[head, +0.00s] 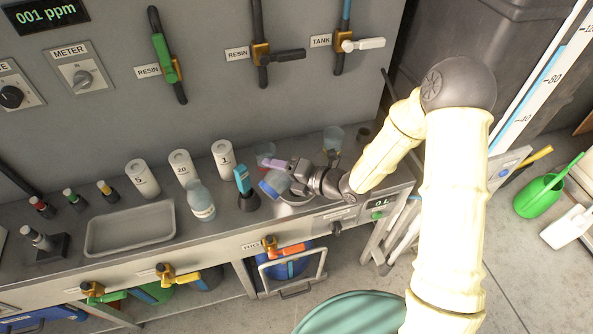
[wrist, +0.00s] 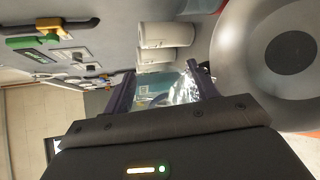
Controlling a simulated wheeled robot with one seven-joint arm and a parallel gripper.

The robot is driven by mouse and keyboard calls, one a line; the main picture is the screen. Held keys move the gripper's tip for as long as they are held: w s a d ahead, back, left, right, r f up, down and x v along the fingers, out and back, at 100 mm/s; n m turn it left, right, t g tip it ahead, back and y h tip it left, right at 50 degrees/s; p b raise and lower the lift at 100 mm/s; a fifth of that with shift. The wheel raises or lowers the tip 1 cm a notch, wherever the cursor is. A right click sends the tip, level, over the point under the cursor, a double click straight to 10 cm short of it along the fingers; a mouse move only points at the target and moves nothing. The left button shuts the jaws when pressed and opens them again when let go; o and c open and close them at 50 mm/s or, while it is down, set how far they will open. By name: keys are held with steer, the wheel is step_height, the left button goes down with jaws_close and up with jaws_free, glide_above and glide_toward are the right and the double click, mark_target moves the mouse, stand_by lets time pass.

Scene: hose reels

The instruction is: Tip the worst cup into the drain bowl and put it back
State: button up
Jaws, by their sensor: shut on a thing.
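My gripper (head: 279,175) is shut on a clear cup with blue tint (head: 271,186), seen at the front edge of the counter. The cup is tilted well over, its mouth side toward the left and its side partly covered by the fingers. In the wrist view my gripper's fingers (wrist: 160,80) stand either side of the clear cup (wrist: 182,90). The drain bowl (head: 294,203) is just below and right of the cup, mostly hidden by my gripper; the wrist view shows its pale rim and dark centre (wrist: 232,55). I cannot tell whether liquid is leaving the cup.
A blue-handled tool in a dark base (head: 246,186), a bottle (head: 201,203) and white canisters (head: 223,158) stand to the left. A grey tray (head: 131,229) lies farther left.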

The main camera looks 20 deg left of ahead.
steer(key=shift+w+d+f+m, duration=0.1)
steer(key=shift+w+d+m, duration=0.2)
steer(key=shift+w+m, duration=0.15)
steer(key=shift+f+g, duration=0.25)
steer(key=shift+g, duration=0.05)
steer(key=shift+s+a+b, duration=0.1)
steer(key=shift+s+b, duration=0.1)
steer(key=shift+b, duration=0.1)
steer(key=shift+f, duration=0.1)
steer(key=shift+w+f+m+y, duration=0.3)
steer(key=shift+m+y, duration=0.05)
steer(key=shift+y, duration=0.05)
steer(key=shift+w+d+m+g+y+b, duration=0.3)
steer(key=shift+m+b, duration=0.1)
steer(key=shift+m, duration=0.4)
